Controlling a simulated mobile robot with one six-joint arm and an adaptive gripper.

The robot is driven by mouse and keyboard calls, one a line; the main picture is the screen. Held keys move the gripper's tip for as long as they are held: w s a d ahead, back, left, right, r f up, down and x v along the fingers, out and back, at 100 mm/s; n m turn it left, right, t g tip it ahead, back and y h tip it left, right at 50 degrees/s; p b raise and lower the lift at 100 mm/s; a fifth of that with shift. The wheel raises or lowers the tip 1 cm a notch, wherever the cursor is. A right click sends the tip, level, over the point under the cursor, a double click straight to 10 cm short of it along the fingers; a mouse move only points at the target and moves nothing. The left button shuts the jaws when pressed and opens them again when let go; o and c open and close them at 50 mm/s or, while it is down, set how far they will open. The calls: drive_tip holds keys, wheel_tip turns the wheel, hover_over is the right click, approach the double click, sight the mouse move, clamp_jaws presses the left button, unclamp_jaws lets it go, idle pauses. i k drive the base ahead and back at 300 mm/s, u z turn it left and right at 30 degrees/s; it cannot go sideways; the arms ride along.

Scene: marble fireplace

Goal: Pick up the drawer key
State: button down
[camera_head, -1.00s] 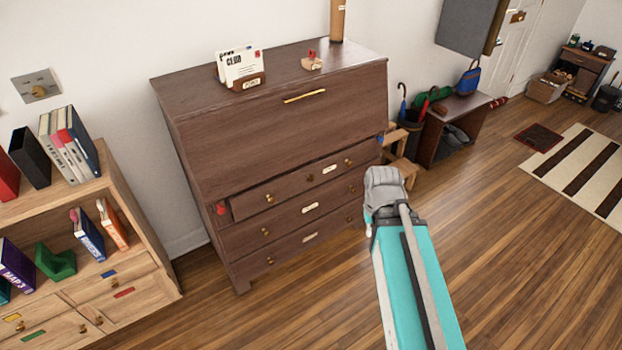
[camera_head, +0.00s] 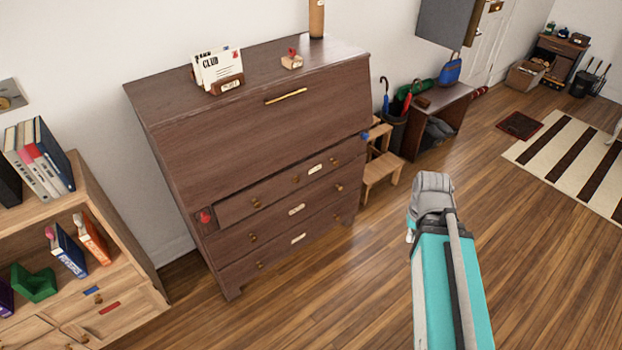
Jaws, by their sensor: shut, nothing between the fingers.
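I cannot make out a drawer key in this view. A dark wooden bureau (camera_head: 240,140) with a slanted front stands at the middle left, with several drawers below. Its top drawer (camera_head: 270,193) looks slightly pulled out. A red knob-like piece (camera_head: 205,216) sits left of that drawer, and a blue one (camera_head: 365,135) is at the right edge. A small wooden holder with a red item (camera_head: 291,60) is on the bureau top. My gripper (camera_head: 410,236) shows only in small part beyond my grey and teal arm, right of the bureau. It is shut and empty.
A letter rack (camera_head: 226,87) and a tall wooden cylinder (camera_head: 317,18) stand on the bureau. A low bookcase (camera_head: 120,245) is at the left. A step stool (camera_head: 381,168), umbrellas (camera_head: 399,105) and a bench (camera_head: 440,105) lie beyond the bureau.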

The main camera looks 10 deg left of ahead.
sight(292, 52)
drive_tip(key=z, duration=1.05)
drive_tip(key=k, duration=0.45)
drive_tip(key=u, duration=1.7)
drive_tip(key=i, duration=0.25)
